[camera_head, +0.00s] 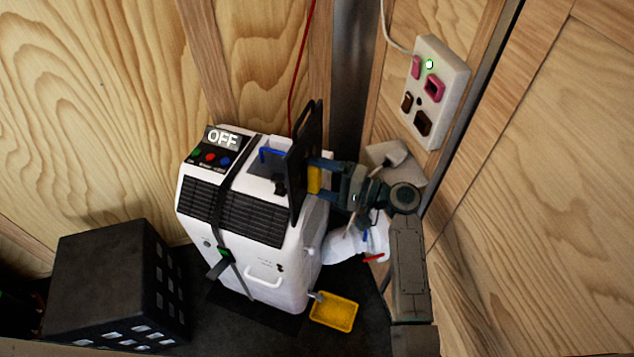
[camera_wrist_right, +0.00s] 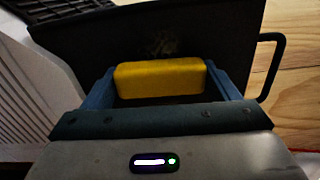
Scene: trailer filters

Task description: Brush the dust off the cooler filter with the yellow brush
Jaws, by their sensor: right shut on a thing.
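The white cooler (camera_head: 282,262) stands upright with "OFF" on its panel. A dark flat filter (camera_head: 304,140) stands on edge above the cooler's top, at its right side. In the right wrist view the filter (camera_wrist_right: 210,28) fills the space beyond my fingers, with a faint dusty patch and a loop handle at its right. My right gripper (camera_head: 318,178) is shut on the yellow brush (camera_wrist_right: 158,78), which sits between the blue fingers. The brush is against or very close to the filter's face; contact cannot be told. Its bristles are hidden. My left gripper is out of view.
A yellow tray-like thing (camera_head: 333,312) lies on the floor in front of the cooler. A black box (camera_head: 95,285) stands at the left. A white power box (camera_head: 435,90) hangs on the right wall. White and red items lie behind my right arm.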

